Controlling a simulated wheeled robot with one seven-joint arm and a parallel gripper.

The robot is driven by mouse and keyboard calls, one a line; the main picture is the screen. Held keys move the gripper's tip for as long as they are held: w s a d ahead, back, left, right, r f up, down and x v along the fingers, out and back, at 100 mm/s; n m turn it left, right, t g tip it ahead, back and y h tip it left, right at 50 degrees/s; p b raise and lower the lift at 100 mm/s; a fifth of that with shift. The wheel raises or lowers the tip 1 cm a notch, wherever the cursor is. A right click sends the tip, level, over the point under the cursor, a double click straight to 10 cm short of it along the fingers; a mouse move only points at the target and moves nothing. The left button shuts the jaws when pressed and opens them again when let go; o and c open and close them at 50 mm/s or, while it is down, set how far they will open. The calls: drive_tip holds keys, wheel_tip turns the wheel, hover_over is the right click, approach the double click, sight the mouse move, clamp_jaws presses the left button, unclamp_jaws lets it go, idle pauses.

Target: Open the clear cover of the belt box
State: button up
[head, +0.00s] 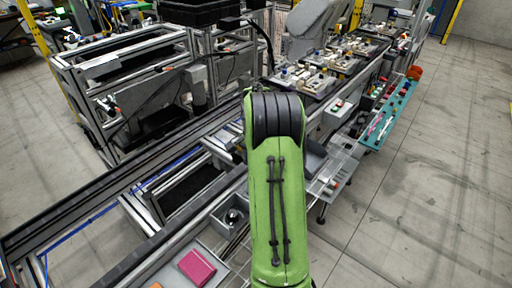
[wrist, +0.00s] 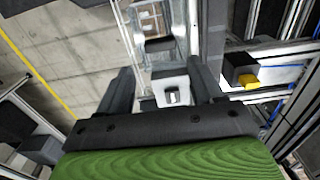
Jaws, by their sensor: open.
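In the wrist view, my gripper (wrist: 163,82) is open, with its two dark fingers spread apart and nothing held between them. Beyond and between the fingers is a clear-walled box, which looks like the belt box; its clear cover (wrist: 155,22) shows at the top of the view. A pale block with a dark slot (wrist: 172,92) shows in the gap between the fingers. I cannot tell whether the cover is shut or whether a finger touches it. In the head view, my green arm hides the gripper; a clear panel (head: 343,160) shows just right of the arm.
In the wrist view, a black block with a yellow part (wrist: 248,80) is right of the fingers. In the head view, a conveyor rail (head: 90,215) runs along the left. A pink box (head: 197,267) lies at the front. A teal tray (head: 388,120) stands right; floor beyond it is clear.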

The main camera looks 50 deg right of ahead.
wheel_tip(320, 180, up, 7)
drive_tip(key=p, duration=0.1)
drive_tip(key=shift+r, duration=0.1)
idle(0.4)
